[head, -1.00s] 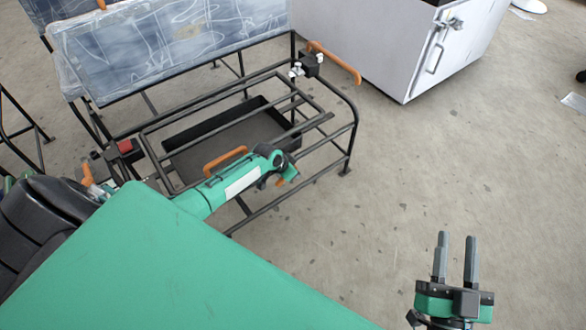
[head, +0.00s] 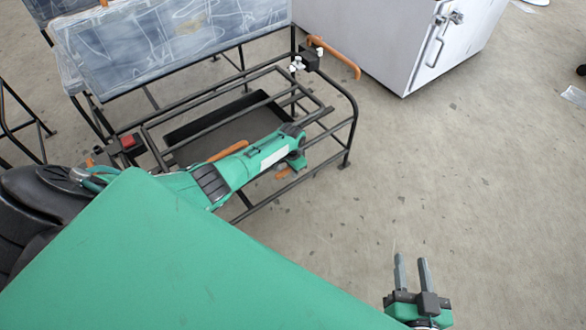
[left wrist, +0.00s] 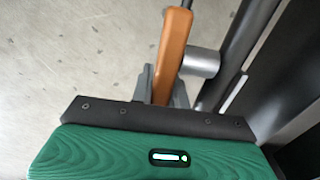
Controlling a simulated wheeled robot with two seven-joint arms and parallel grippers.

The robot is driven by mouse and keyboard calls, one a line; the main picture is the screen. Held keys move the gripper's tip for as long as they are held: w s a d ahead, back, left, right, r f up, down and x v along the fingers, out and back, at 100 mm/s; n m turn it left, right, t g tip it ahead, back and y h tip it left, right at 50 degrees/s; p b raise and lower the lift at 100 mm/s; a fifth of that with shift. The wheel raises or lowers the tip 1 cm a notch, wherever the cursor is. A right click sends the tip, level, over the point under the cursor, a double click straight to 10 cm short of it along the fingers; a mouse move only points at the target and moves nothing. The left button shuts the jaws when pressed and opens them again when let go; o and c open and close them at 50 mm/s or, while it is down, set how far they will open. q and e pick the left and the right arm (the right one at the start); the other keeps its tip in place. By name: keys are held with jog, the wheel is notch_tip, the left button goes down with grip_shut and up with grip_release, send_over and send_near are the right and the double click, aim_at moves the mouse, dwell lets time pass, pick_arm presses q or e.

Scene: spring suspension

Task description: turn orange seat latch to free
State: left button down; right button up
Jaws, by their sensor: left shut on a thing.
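An orange latch handle (left wrist: 173,40) stands between the two grey fingers of my left gripper (left wrist: 162,88) in the left wrist view, beside a grey metal cylinder (left wrist: 201,63). The gripper is shut on it. In the head view my left arm reaches over the black seat frame (head: 352,125). The fingers are hidden there behind the arm. A small orange piece (head: 283,173) shows just below the arm's end; I cannot tell whether it is the held handle. My right gripper (head: 411,260) is open and empty above the floor at the lower right.
Another orange handle (head: 334,57) sits at the frame's far right corner. An orange bar (head: 228,150) shows behind my left arm. A clear-wrapped seat back (head: 170,45) stands behind the frame. A white cabinet (head: 375,40) stands beyond.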

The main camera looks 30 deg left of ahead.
pick_arm(q)
jog(key=shift+g, duration=0.3)
pick_arm(e)
jog(key=shift+w+r, duration=0.1)
jog(key=shift+r, duration=0.1)
pick_arm(q)
jog(key=c, duration=1.4)
grip_release()
jog(key=shift+f, duration=0.1)
pick_arm(e)
jog(key=shift+d, duration=0.1)
pick_arm(q)
jog(key=shift+o, duration=0.2)
